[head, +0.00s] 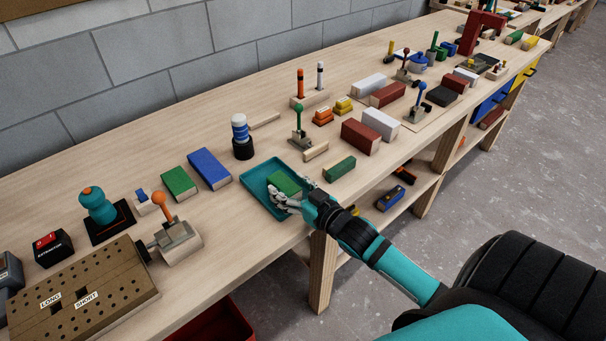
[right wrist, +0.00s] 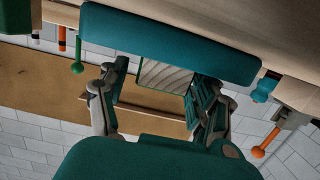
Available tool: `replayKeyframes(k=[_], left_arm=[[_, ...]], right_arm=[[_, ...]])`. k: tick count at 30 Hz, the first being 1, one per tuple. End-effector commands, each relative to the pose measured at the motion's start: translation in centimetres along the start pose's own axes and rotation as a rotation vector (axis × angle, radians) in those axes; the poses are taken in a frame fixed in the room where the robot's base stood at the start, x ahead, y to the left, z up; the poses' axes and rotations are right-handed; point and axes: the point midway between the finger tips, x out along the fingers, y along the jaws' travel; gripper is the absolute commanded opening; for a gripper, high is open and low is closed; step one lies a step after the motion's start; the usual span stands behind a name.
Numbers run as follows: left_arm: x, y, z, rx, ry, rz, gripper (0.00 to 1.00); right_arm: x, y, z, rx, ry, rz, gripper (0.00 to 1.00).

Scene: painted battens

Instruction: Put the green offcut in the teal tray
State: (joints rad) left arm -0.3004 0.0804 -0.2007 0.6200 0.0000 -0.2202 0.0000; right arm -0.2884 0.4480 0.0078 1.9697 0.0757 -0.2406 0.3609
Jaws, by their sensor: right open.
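A green offcut (head: 285,182) is in the teal tray (head: 254,181) near the bench's front edge in the head view. My right gripper (head: 288,191) is at the tray, with its open fingers around the near end of the offcut. In the right wrist view the offcut's bare wood end (right wrist: 166,77) shows between the fingers, beside the teal tray wall (right wrist: 175,40). The fingers hide part of the offcut, and I cannot tell whether they touch it. My left gripper is not in view.
Another green block (head: 339,168) lies right of the tray. Green (head: 179,183) and blue (head: 210,168) blocks lie to its left. A black-based bottle (head: 242,149) and a green-knobbed lever (head: 299,125) stand behind. A drilled board (head: 85,289) lies at the lower left.

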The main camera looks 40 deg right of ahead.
Motion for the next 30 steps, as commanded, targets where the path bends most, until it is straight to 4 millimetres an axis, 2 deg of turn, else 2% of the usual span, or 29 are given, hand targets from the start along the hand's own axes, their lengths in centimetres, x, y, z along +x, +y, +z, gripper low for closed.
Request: replayKeyframes(k=[9, 15, 21, 30], left_arm=[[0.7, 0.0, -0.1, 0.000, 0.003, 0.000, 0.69], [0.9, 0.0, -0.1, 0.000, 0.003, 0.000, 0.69], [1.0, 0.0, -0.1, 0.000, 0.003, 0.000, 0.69], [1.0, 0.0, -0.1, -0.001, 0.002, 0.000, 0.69]], right_arm=[[-6.5, 0.0, 0.3, 0.000, -0.006, 0.000, 0.66], [-9.9, 0.0, 0.2, 0.000, -0.004, 0.000, 0.66], [-11.3, 0.0, 0.1, 0.000, -0.002, 0.000, 0.66], [-11.4, 0.0, 0.0, 0.000, -0.001, 0.000, 0.66]])
